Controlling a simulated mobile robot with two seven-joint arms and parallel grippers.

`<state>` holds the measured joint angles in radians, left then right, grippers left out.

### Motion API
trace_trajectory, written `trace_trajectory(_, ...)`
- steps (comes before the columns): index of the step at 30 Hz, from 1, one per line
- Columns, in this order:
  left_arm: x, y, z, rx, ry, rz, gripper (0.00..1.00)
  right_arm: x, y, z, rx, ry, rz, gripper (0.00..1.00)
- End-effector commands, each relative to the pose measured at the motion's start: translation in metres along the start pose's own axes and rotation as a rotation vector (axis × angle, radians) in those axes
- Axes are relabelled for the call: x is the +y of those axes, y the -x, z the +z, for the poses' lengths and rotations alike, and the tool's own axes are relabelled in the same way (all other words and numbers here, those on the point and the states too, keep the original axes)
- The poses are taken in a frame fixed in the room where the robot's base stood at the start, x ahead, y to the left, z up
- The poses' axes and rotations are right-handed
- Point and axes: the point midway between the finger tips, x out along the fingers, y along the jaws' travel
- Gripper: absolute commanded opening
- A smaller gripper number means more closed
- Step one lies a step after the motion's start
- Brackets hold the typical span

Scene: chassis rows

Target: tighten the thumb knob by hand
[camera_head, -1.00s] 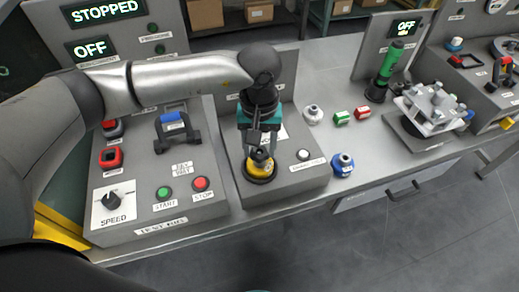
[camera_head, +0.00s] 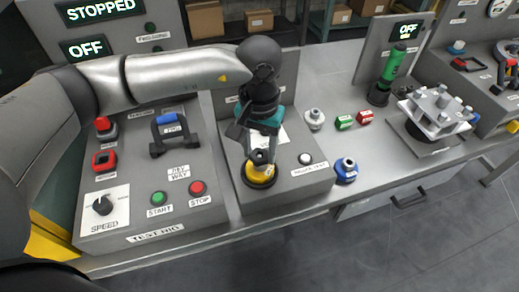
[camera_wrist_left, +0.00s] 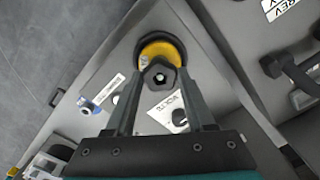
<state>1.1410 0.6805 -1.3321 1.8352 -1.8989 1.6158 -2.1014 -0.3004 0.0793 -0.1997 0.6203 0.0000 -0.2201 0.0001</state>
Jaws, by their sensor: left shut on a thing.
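The dark, faceted thumb knob (camera_wrist_left: 158,75) sits at the centre of a yellow ring (camera_wrist_left: 172,50) on a round black base. In the head view the knob (camera_head: 259,157) is on top of the yellow ring (camera_head: 260,175), on the grey vise test panel. My left gripper (camera_head: 262,148) points down over it. In the wrist view the fingertips of the left gripper (camera_wrist_left: 157,80) are on either side of the knob and shut on it. The fingers partly hide the knob. My right gripper is not in view.
The test rig panel (camera_head: 130,220) with speed dial, start and stop buttons is on the left. A white button (camera_head: 305,158) is right of the knob. A blue part (camera_head: 345,170) and a silver part (camera_head: 314,119) stand beside the panel. Displays read STOPPED and OFF.

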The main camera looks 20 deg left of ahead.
Motion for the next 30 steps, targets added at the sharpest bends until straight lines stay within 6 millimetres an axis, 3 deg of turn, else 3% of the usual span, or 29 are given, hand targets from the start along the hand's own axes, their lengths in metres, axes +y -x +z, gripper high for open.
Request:
trace_trajectory(19,-0.001,-0.005,0.001,-0.004,-0.381,-0.002,0.1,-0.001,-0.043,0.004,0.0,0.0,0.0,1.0)
trace_trajectory(30,-0.001,-0.004,0.002,-0.008,-0.455,-0.002,0.1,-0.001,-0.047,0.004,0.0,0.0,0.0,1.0)
